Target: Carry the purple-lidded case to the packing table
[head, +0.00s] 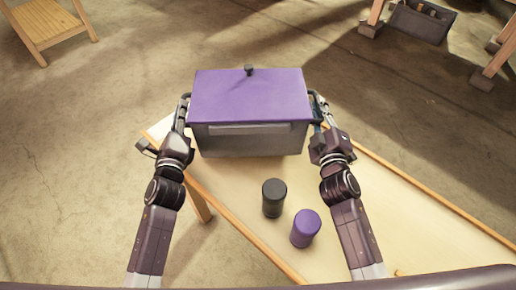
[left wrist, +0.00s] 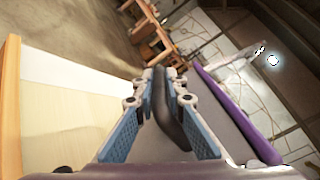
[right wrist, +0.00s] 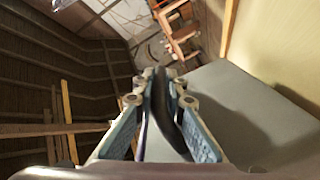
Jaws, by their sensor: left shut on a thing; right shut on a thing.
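The purple-lidded case (head: 249,140) is a grey box with a flat purple lid (head: 245,97) and a small dark knob. The lid is on and looks level. The case is over the far end of a pale wooden table (head: 375,205); I cannot tell whether its bottom touches the top. My left gripper (head: 184,106) is shut on the dark handle at the case's left side, also seen in the left wrist view (left wrist: 165,105). My right gripper (head: 320,106) is shut on the right-side handle, which shows in the right wrist view (right wrist: 162,110).
A black cylinder (head: 274,198) and a purple cylinder (head: 306,228) stand on the table in front of the case, between my arms. A wooden stool or small table (head: 45,25) is at the far left. A grey tool box (head: 421,22) lies at the far right. The floor beyond the case is open.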

